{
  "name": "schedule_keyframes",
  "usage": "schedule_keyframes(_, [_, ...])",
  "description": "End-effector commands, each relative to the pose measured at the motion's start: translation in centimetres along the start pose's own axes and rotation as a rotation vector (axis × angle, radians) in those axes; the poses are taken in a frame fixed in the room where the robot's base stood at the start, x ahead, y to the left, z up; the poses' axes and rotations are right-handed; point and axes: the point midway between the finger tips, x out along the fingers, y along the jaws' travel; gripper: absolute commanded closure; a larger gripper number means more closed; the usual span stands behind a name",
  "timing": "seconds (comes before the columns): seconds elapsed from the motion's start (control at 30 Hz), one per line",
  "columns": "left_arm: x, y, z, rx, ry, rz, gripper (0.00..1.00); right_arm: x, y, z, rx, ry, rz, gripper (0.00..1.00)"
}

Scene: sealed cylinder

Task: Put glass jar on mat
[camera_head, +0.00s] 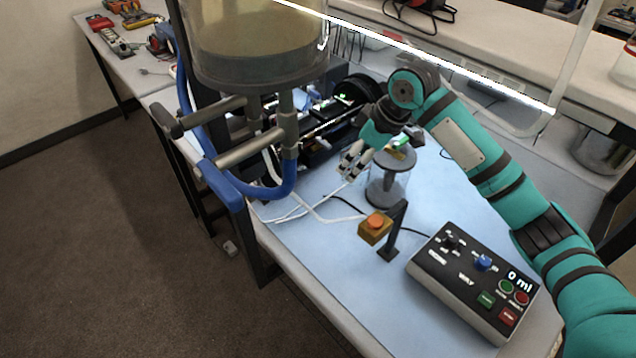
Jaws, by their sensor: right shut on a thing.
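The glass jar (387,182) is a clear cylinder with a grey lid and a dark base ring. It is upright over the light blue tabletop, behind the orange button. I cannot tell whether its base touches the surface. My right gripper (372,158) comes down at the jar's top from behind, shut on the jar. Its pale fingers show beside the lid, and the exact contact is partly hidden. No separate mat can be made out from the light blue surface. My left gripper is not in view.
An orange button on a yellow box (376,226) and a dark post (393,232) stand just in front of the jar. A black control box (474,283) reading 0 ml sits at the front right. A large cylinder vessel (258,45) with pipes overhangs the left. Cables cross the table.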

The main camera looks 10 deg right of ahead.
Motion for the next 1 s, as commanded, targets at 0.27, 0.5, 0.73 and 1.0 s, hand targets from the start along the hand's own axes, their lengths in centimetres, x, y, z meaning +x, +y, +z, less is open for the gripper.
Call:
schedule_keyframes(0.27, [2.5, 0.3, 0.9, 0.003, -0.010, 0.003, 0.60, 3.9, 0.0, 1.7, 0.000, -0.001, 0.000, 0.76])
schedule_keyframes(0.5, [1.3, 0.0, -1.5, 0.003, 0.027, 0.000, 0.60, 7.4, -0.1, 3.2, 0.001, -0.003, -0.002, 0.76])
schedule_keyframes(0.73, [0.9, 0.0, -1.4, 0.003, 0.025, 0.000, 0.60, 9.6, 0.0, 4.1, 0.000, 0.000, 0.000, 0.76])
schedule_keyframes(1.0, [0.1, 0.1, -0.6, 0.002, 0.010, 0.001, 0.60, 12.7, -0.1, 5.3, 0.000, -0.001, -0.001, 0.76])
